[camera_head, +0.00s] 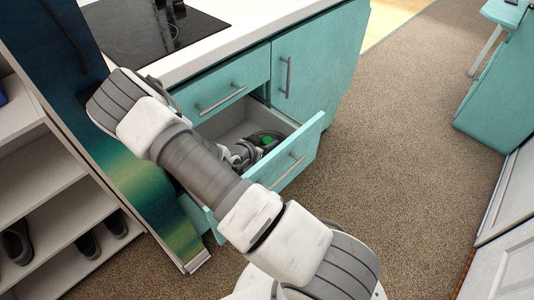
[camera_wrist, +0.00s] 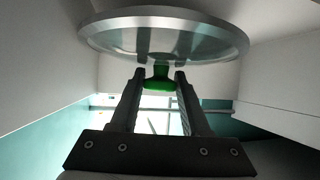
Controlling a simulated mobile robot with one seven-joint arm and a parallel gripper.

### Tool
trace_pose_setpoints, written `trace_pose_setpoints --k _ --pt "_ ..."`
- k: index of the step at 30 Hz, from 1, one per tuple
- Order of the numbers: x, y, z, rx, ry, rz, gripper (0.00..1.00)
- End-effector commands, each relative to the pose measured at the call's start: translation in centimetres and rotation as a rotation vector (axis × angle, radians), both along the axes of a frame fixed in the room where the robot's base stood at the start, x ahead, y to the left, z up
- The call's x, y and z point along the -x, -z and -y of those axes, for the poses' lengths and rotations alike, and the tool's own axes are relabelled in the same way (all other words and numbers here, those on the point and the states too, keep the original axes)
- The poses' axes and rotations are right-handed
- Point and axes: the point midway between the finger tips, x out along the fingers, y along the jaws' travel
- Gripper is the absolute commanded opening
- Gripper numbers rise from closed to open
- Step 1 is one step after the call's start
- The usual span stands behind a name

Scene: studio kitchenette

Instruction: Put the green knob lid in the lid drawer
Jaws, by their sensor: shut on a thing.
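The lid (camera_wrist: 215,42) has a round silver rim and a green knob (camera_wrist: 158,82). My gripper (camera_wrist: 160,76) is shut on the knob, with one finger on each side of it. Pale walls surround the lid in the wrist view. Whether the lid touches the drawer floor I cannot tell.
A closed drawer (camera_head: 222,92) sits above the open one, with a closed cabinet door (camera_head: 305,62) to its right. A dark cooktop (camera_head: 150,35) is set in the counter. A shelf with shoes (camera_head: 88,245) stands at left. Carpet (camera_head: 400,150) is clear to the right.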

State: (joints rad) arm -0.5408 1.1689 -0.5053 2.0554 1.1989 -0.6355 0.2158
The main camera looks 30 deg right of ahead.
Motion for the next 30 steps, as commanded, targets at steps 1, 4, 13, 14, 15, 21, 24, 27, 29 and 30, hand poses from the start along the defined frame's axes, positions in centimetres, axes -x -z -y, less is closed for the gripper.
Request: trace_pose_setpoints --k 1,4,13,14,15,21,24,27,29,30 --pt "-0.1 0.4 0.0 0.001 0.0 0.003 0.0" --pt "-0.1 0.9 0.0 0.001 0.001 0.003 0.0" --pt "0.0 4.5 0.1 0.001 0.002 0.002 0.0" --pt "0.0 4.5 0.1 0.0 0.001 0.003 0.0" --pt "0.0 4.4 0.0 0.0 0.001 0.003 0.0" --pt "0.0 4.5 0.0 0.0 0.001 0.003 0.0" --pt "0.0 4.8 0.0 -0.001 0.001 0.001 0.48" --pt "0.0 4.7 0.0 -0.001 0.001 0.001 0.66" --pt "0.0 4.7 0.0 -0.001 0.001 0.001 0.76" --pt "0.0 4.7 0.0 -0.001 0.001 0.001 0.76"
